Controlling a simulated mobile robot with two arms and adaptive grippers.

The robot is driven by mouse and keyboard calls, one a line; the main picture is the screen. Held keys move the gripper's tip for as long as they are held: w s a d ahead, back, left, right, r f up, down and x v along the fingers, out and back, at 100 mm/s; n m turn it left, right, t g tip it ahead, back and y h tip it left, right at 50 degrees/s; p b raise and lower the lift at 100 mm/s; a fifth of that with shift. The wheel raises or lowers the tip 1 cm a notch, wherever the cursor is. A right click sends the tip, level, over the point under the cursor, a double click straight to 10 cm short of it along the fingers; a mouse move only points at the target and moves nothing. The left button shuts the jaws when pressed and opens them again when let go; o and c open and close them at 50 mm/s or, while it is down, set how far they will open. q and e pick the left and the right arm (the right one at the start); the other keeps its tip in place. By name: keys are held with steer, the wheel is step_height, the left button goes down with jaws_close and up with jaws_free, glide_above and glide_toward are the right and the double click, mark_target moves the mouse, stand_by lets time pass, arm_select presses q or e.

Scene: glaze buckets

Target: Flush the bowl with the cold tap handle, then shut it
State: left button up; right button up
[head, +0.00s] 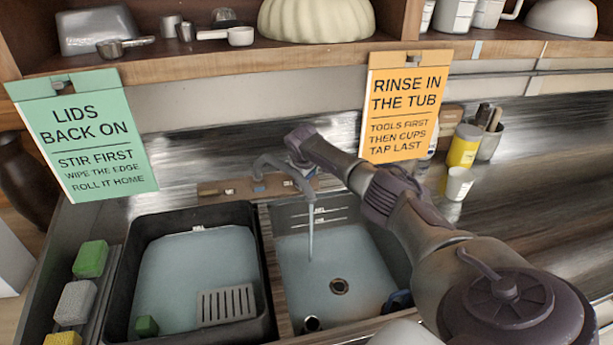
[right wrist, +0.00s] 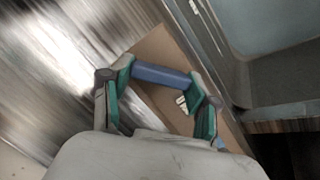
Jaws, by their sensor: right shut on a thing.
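The tap (head: 276,165) stands behind the sink, and a thin stream of water (head: 311,232) falls from its spout into the right-hand bowl (head: 352,262). That bowl has a round drain (head: 339,286) in its floor. My right gripper (right wrist: 165,84) is shut on the blue cold tap handle (right wrist: 157,75), which lies between its green-padded fingers in the right wrist view. In the head view my right wrist hides the handle and most of the fingers. My left gripper is out of view.
The left dark tub (head: 125,275) holds water, a grey slotted piece (head: 226,305) and a green block (head: 146,326). Sponges (head: 91,259) line its left side. A white cup (head: 459,183) and yellow container (head: 464,146) stand right. A shelf (head: 200,64) overhangs behind.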

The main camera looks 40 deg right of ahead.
stand_by(0.4)
steer(key=o, duration=1.2)
steer(key=shift+c, duration=0.2)
step_height(320, 180, up, 10)
